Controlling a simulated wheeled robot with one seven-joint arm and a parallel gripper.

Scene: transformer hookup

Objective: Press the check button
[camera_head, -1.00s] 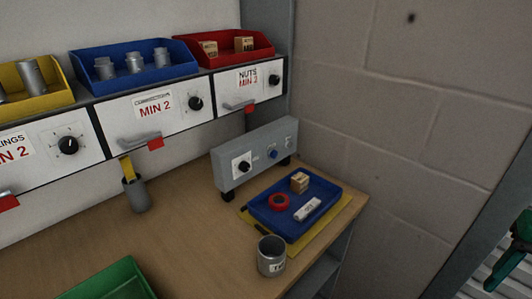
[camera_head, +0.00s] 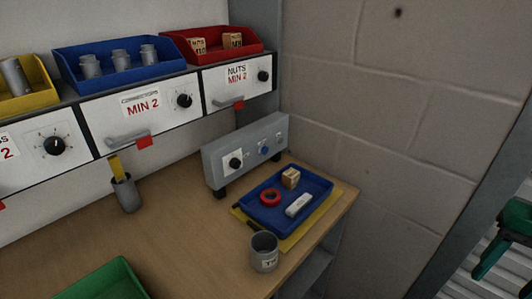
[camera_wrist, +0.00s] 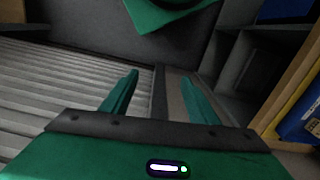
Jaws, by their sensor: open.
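A grey control box (camera_head: 244,152) stands on the bench against the back wall in the head view. Its front carries a black knob (camera_head: 236,163) at the left and a round blue button (camera_head: 264,151) near the middle. A smaller detail to the right of the button is too small to read. My gripper (camera_wrist: 160,76) shows in the wrist view with its two green fingers apart and nothing between them. A green part at the right edge of the head view looks like my gripper, well right of the box and apart from it. The control box is not recognisable in the wrist view.
A blue tray (camera_head: 261,222) on a yellow mat holds a red ring (camera_head: 270,198), a small carton (camera_head: 290,178) and a white piece (camera_head: 299,204). A grey can (camera_head: 264,252) stands in front. A grey cup (camera_head: 127,195) stands left. Drawers and bins line the back.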

